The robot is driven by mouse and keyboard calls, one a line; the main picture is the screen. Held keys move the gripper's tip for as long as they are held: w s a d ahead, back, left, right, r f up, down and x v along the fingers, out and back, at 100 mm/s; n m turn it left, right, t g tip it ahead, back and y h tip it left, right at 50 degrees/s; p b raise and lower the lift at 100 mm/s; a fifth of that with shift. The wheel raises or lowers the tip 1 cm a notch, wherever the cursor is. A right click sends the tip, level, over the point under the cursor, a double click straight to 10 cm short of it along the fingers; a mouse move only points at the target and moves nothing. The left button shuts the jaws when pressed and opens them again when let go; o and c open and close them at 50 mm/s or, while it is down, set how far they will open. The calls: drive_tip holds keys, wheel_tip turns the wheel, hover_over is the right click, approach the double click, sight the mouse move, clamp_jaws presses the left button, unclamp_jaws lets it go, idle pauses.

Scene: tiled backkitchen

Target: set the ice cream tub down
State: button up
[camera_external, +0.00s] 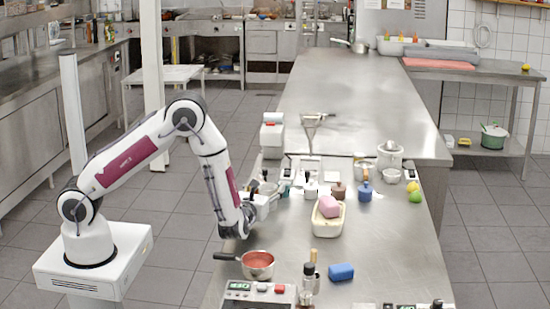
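A cream oblong tub (318,228) stands on the steel counter, with a pink block (330,207) in its top. It may be the ice cream tub, but its label cannot be read. My gripper (277,191) is low over the counter's left side, to the left of the cream tub and apart from it. It points right, towards a cluster of small items. A small grey-white container (268,188) shows at the fingers; I cannot tell whether they hold it or it stands behind them. The finger opening is too small to make out.
A pan of red sauce (258,262) sits near the front, its handle pointing left. A blue block (341,272), bottles (308,280) and a scale (245,290) are nearby. Blue (365,192) and brown (338,190) pots stand behind the tub. The counter's far part is mostly clear.

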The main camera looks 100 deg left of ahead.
sight(263, 191)
idle(0.4)
drive_tip(key=shift+s+d, duration=0.1)
drive_tip(key=shift+d, duration=0.55)
drive_tip(key=v, duration=0.3)
drive_tip(key=shift+s+d, duration=0.1)
drive_tip(key=shift+d, duration=0.3)
wheel_tip(263, 191, up, 7)
idle(0.7)
